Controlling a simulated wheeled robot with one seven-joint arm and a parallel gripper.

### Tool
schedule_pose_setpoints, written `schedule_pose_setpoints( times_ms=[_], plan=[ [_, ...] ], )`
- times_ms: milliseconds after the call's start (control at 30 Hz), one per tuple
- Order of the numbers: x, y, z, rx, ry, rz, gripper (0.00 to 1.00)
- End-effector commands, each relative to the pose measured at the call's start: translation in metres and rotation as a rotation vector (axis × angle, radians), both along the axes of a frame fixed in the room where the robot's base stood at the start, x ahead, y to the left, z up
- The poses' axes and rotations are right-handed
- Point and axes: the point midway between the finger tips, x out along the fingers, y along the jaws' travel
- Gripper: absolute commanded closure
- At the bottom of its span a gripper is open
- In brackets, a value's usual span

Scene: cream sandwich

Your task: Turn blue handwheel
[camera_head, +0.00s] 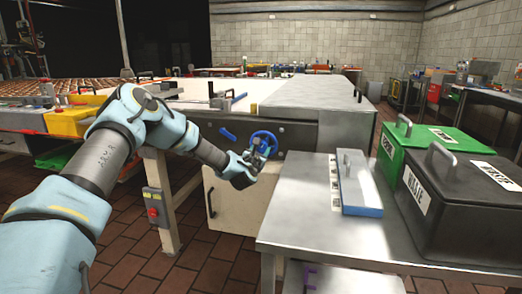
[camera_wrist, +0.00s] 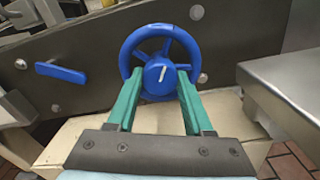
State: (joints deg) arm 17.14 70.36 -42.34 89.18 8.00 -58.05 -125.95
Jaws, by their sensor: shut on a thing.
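The blue handwheel (camera_head: 264,138) is mounted on the dark side panel of the machine, with its ring, spokes and hub facing me. In the wrist view the blue handwheel (camera_wrist: 160,31) shows upper middle. My gripper (camera_head: 256,157) is at the lower part of the wheel. In the wrist view the two green fingers of my gripper (camera_wrist: 158,82) reach up to the hub, one on each side, and are shut on it. The exact contact at the fingertips is partly hidden by the fingers.
A blue lever (camera_wrist: 61,72) sits on the panel left of the wheel. A metal table (camera_head: 300,215) stands close on the right, bearing a flat blue-edged box (camera_head: 358,182), a green bin (camera_head: 405,140) and a dark bin (camera_head: 470,190). A red-button box (camera_head: 153,207) is on the machine leg.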

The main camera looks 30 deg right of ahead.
Motion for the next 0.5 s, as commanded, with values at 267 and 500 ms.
schedule_pose_setpoints(
  times_ms=[267, 500],
  plan=[
    [-0.0001, -0.0002, -0.0012, 0.031, -0.030, 0.000, 1.00],
    [0.0001, 0.0000, -0.0027, 0.135, -0.128, -0.002, 1.00]
  ],
)
